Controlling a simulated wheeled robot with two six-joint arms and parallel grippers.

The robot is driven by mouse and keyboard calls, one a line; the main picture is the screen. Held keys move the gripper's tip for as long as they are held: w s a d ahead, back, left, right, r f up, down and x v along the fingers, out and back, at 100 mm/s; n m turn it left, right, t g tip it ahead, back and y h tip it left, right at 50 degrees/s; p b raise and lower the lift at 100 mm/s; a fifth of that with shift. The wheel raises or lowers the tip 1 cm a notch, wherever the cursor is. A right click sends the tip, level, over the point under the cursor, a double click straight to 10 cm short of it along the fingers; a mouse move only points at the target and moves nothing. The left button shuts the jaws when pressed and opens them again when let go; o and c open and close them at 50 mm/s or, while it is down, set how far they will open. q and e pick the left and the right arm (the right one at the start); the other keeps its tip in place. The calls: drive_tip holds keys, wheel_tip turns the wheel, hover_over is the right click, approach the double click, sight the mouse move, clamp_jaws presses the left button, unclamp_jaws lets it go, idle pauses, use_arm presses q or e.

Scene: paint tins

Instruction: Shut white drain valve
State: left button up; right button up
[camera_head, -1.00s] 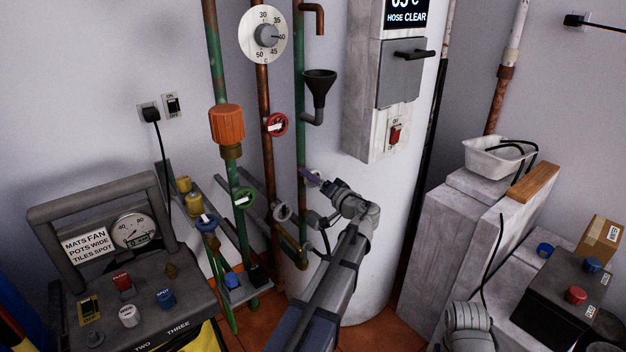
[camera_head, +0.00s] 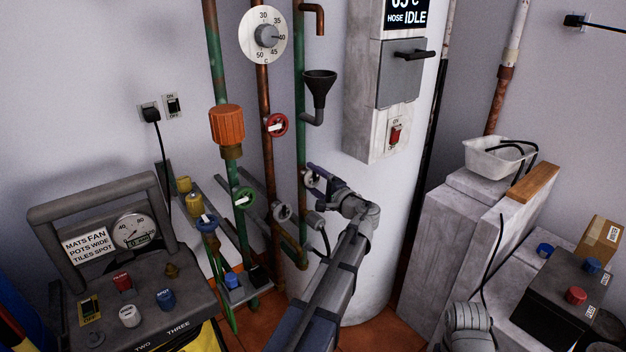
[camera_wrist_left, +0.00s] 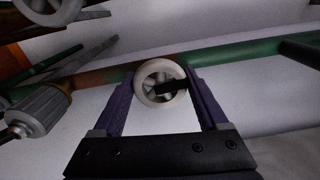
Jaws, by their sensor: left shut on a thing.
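The white valve wheel (camera_wrist_left: 140,84) sits between the two fingers of my left gripper (camera_wrist_left: 160,88) in the left wrist view. Its rim is pale, with dark spokes and a black bar across its right half. The fingers press on its left and right sides. In the head view my left gripper (camera_head: 313,173) is at the green pipe (camera_head: 300,130), and the wheel is partly hidden by it. My right gripper is not in view; only a part of that arm shows at the bottom.
A grey wheel (camera_head: 282,212) is close by on the left. A black funnel (camera_head: 319,88) is above.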

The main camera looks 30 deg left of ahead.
use_arm(q)
drive_tip(key=shift+m, duration=0.7)
drive_tip(key=o, duration=1.3)
drive_tip(key=shift+v, duration=3.95)
drive_tip(key=s+d+n+g+h+p, duration=0.1)
drive_tip(key=s+d+h+p, duration=0.4)
drive_tip(key=d, duration=0.5)
drive_tip(key=s+d+n+g+h+p, duration=0.1)
drive_tip(key=s+d+g+h+p, duration=0.2)
drive_tip(key=s+d+p, duration=0.7)
drive_tip(key=s+d+n+g+h+p, duration=0.1)
drive_tip(key=s+d+g+h+p, duration=0.2)
drive_tip(key=s+d+h+p, duration=0.4)
drive_tip(key=shift+s+d+r, duration=0.15)
drive_tip(key=shift+s+d, duration=0.45)
drive_tip(key=shift+d, duration=0.15)
drive_tip(key=shift+s+d+r, duration=0.15)
drive_tip(key=shift+s+d, duration=0.45)
drive_tip(key=shift+d, duration=0.15)
